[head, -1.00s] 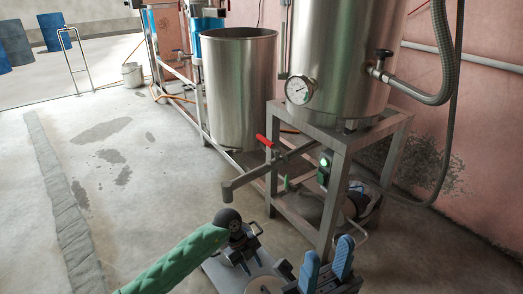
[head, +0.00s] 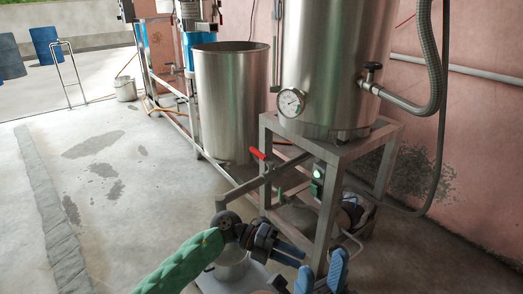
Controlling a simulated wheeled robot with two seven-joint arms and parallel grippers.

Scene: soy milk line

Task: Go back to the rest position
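My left gripper (head: 292,253) reaches in on the green-sleeved arm and points right, its blue fingers above the floor in front of the steel stand. Its fingers are seen nearly edge-on, so their gap is unclear; I see nothing held in it. My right gripper (head: 321,276) is at the bottom edge with its two blue fingers apart, open and with nothing visible between them. A small metal pot (head: 232,266) stands below the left wrist, partly hidden by it.
A steel stand (head: 328,200) carries a large boiler tank (head: 335,70) with a gauge. A red-handled valve (head: 257,153) and outlet pipe (head: 243,190) jut toward me. A tall open steel drum (head: 228,105) stands behind.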

